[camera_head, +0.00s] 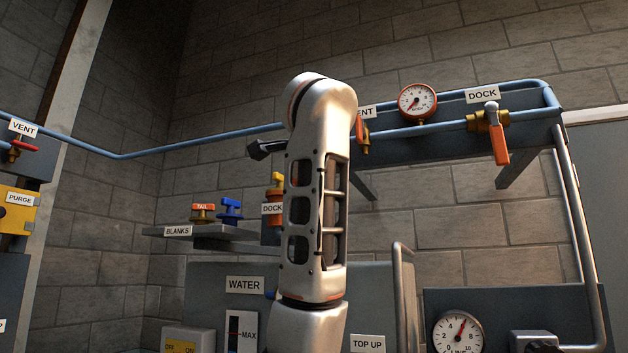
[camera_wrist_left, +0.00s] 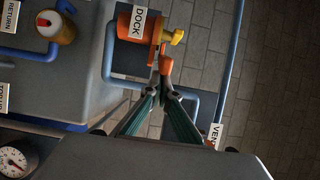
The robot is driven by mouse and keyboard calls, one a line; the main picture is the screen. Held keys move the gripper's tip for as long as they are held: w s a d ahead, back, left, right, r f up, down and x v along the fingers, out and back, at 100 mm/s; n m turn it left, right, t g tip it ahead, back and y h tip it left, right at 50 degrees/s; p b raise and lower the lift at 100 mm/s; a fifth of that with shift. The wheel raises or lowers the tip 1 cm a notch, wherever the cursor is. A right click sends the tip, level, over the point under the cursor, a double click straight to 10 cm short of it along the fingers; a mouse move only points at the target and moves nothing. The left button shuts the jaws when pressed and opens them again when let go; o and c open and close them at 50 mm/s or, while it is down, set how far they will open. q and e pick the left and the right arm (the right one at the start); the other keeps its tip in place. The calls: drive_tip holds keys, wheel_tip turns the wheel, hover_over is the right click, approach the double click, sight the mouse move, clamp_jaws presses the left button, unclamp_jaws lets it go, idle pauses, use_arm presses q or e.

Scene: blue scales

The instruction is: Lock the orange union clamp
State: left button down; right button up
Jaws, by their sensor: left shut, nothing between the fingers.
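An orange fitting labelled DOCK (camera_wrist_left: 128,28) with a yellow end (camera_wrist_left: 172,37) is at the top of the left wrist view. An orange lever (camera_wrist_left: 164,64) hangs beside it, just beyond my fingertips. This looks like the union clamp. My left gripper (camera_wrist_left: 163,84) is shut and empty, its green-sided fingers converging close to the lever tip; I cannot tell whether they touch it. In the head view the orange DOCK fitting (camera_head: 273,220) with its yellow top (camera_head: 276,184) is partly hidden behind my arm. My right gripper is not in view.
A blue pipe (camera_head: 415,131) runs across the back, carrying a round gauge (camera_head: 417,101) and a brass valve with an orange handle (camera_head: 499,145). A shelf labelled BLANKS (camera_head: 205,231) holds coloured fittings. A grey WATER tank (camera_head: 215,285) stands below.

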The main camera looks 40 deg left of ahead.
use_arm(q)
drive_tip(key=shift+s+a+m+t+h, duration=0.6)
drive_tip(key=shift+s+a+m+h, duration=0.15)
drive_tip(key=shift+a+h, duration=0.2)
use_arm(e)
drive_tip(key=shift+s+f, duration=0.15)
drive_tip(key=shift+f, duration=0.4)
use_arm(q)
drive_tip(key=shift+a, duration=0.1)
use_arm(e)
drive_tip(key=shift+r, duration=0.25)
